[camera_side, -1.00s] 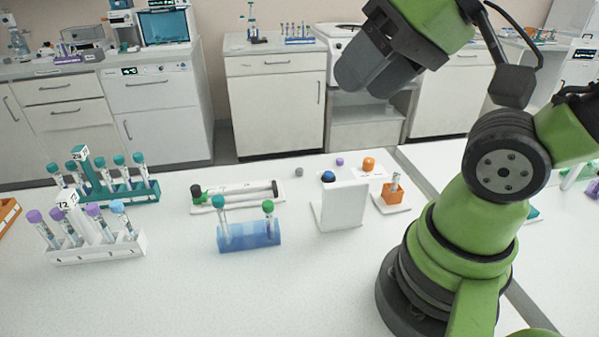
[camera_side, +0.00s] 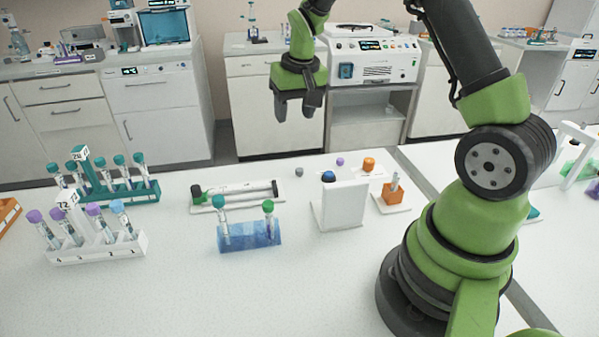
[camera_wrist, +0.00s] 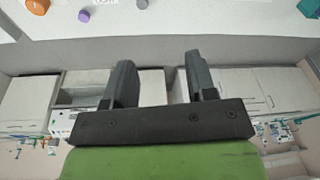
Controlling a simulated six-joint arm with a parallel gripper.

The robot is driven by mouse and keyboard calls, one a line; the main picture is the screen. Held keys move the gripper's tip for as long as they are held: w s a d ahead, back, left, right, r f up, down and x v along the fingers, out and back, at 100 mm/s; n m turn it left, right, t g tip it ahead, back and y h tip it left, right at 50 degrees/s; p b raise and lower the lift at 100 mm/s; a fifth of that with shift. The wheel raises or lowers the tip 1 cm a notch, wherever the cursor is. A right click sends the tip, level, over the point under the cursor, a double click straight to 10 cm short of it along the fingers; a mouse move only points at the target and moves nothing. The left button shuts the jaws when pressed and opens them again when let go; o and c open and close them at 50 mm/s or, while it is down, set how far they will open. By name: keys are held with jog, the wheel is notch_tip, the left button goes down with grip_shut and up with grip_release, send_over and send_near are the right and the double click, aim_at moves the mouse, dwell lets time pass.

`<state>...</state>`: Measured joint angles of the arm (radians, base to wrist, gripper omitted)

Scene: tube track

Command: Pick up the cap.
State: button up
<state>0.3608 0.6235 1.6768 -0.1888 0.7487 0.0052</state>
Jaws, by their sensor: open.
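Several loose caps lie on the far part of the white bench: a grey cap (camera_side: 299,172), a purple cap (camera_side: 340,161) and an orange cap (camera_side: 369,164). A dark blue round cap (camera_side: 328,177) shows at the top of the white stand; whether it sits on it or behind it I cannot tell. My gripper (camera_side: 296,108) is open and empty, fingers pointing down, high above and beyond the bench's far edge. In the wrist view, the orange (camera_wrist: 38,5), purple (camera_wrist: 84,16) and grey (camera_wrist: 138,4) caps show at the top edge, beyond my open fingers (camera_wrist: 160,62).
A white upright stand (camera_side: 341,206) is right of centre, beside an orange holder (camera_side: 393,194) on a white plate. A blue rack (camera_side: 249,236) holds two tubes. A white rack (camera_side: 98,249) and a teal rack (camera_side: 125,192) stand left. The front middle bench is clear.

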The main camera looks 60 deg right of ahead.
send_over(299, 169)
jog(key=shift+g, duration=0.4)
notch_tip(299, 169, down, 11)
jog(key=shift+s+r, duration=0.15)
notch_tip(299, 169, down, 6)
jog(key=shift+r, duration=0.15)
jog(key=c, duration=0.8)
